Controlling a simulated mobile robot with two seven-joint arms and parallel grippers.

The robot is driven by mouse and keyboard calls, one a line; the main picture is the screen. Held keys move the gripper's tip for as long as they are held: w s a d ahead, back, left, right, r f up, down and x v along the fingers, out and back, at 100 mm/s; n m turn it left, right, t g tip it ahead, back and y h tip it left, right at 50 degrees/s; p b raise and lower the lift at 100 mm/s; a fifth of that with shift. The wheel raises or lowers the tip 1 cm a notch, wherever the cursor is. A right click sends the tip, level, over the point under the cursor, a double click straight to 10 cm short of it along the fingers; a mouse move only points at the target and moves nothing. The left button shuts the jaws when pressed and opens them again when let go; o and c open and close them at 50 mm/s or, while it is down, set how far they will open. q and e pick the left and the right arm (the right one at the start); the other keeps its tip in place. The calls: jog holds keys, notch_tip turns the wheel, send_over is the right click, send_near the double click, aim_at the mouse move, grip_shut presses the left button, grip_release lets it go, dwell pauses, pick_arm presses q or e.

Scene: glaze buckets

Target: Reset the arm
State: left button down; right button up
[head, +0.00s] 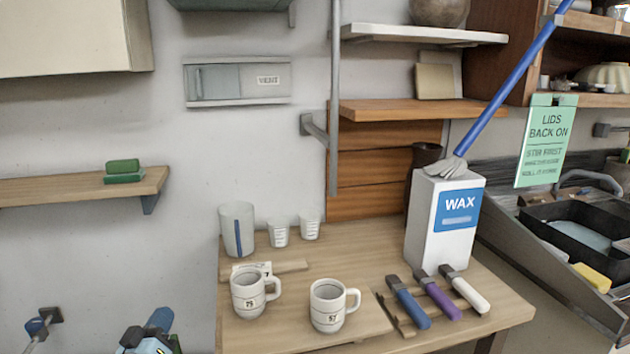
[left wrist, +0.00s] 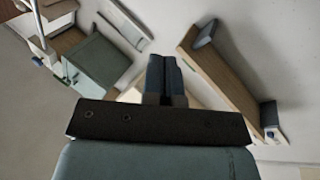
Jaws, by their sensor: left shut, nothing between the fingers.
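My left gripper (head: 160,318) shows at the bottom left of the head view, below the small wall shelf and left of the table. Its two blue-grey fingers (left wrist: 163,78) are pressed together in the left wrist view, with nothing between them. It is apart from the table and everything on it. My right gripper is in neither view.
A wooden table (head: 450,338) bears two numbered mugs (head: 246,295) (head: 326,308), cups, a white WAX box (head: 445,220) and three coloured-handled tools (head: 440,300). A shelf (head: 60,190) with a green block (head: 123,172) juts from the wall. The wall between is bare.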

pick_arm(q)
jog(key=s+d+f+m+g+h, duration=0.1)
jog(key=s+d+f+m+g, duration=0.15)
jog(key=s+d+f, duration=0.45)
jog(key=s+d+f+m+g, duration=0.2)
jog(key=s+d+f+g, duration=0.15)
jog(key=s+f, duration=0.6)
jog(key=s+d+f+m+g+h, duration=0.1)
jog(key=s+d+f+m+g, duration=0.1)
jog(key=s+d+f+g, duration=0.65)
jog(key=s+a+r+t+p, duration=0.1)
jog(key=a+r+t+p, duration=0.1)
jog(key=r+p, duration=0.6)
jog(key=s+a+r+t+p, duration=0.1)
jog(key=a+r+t+p, duration=0.1)
jog(key=r+p, duration=0.6)
jog(key=shift+s+a+r+t+p, duration=0.3)
jog(key=shift+t+p, duration=0.25)
jog(key=shift+p, duration=0.4)
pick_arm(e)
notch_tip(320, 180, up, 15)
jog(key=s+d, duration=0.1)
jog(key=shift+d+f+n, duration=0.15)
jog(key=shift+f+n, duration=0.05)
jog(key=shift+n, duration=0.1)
